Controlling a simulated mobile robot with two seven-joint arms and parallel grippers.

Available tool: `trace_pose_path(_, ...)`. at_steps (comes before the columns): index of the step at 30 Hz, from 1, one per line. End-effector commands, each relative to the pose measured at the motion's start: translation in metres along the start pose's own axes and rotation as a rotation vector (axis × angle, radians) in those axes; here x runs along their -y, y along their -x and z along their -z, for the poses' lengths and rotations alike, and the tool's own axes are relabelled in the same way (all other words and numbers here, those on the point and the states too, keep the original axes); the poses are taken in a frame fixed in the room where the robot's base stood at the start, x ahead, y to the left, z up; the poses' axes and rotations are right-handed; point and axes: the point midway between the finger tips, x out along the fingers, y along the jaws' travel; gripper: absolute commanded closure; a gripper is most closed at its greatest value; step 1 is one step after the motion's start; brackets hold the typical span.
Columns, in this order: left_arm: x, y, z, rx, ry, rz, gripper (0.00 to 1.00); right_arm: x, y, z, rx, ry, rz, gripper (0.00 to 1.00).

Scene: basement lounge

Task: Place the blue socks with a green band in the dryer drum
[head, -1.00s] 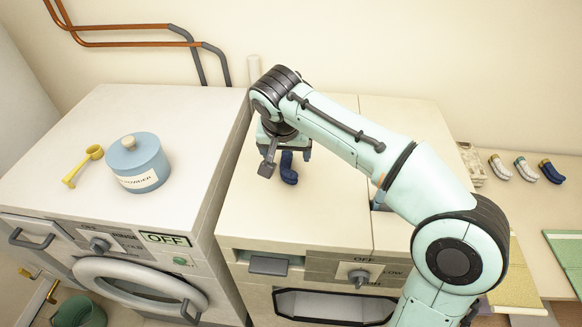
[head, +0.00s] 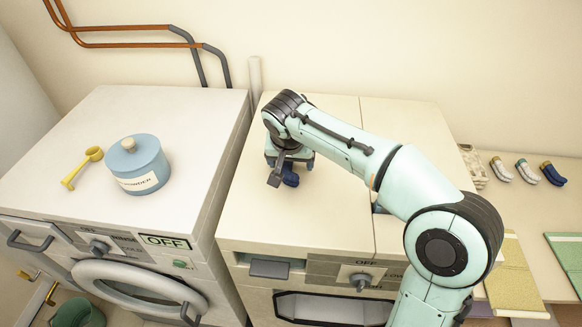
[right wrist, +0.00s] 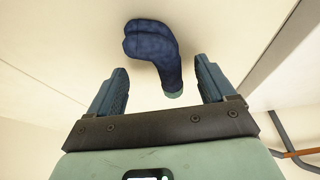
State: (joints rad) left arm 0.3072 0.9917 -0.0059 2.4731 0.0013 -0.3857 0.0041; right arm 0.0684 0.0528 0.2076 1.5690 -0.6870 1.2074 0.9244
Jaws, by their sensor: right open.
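The blue socks (head: 291,179) lie on top of the right-hand machine, which looks like the dryer (head: 310,215). In the right wrist view the socks (right wrist: 153,50) are dark blue with a pale green band at the near end. My right gripper (head: 290,171) is open just above them and partly hides them in the head view. In the right wrist view the band end lies between the open fingers (right wrist: 160,68), apart from both, and the toe points away. The machine's front opening (head: 335,308) shows only partly at the bottom edge. My left gripper is not in view.
A washer (head: 120,215) stands at left with a blue powder tub (head: 137,166) and yellow scoop (head: 80,167) on top. The dryer's left top is mostly clear.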

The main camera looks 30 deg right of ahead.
Motion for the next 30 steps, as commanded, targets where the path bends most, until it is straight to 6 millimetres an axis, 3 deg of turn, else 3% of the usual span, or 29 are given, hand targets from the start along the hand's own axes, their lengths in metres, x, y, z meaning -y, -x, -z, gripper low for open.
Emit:
trace_pose_path(17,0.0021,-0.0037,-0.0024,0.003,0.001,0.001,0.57,0.0001,-0.0042,-0.0017,0.000,0.000,0.000,0.17)
trace_pose_path(18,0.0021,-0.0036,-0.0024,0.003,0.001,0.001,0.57,0.0001,-0.0042,-0.0018,0.000,0.000,0.000,0.20)
trace_pose_path(23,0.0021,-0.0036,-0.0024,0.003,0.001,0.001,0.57,0.0001,-0.0042,-0.0018,0.000,0.000,0.000,0.72)
trace_pose_path(26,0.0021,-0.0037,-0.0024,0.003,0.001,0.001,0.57,0.0002,-0.0040,-0.0017,0.000,0.000,0.001,0.79)
trace_pose_path(30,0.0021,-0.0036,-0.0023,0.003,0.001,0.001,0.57,0.0002,-0.0039,-0.0017,0.000,0.000,0.001,0.79)
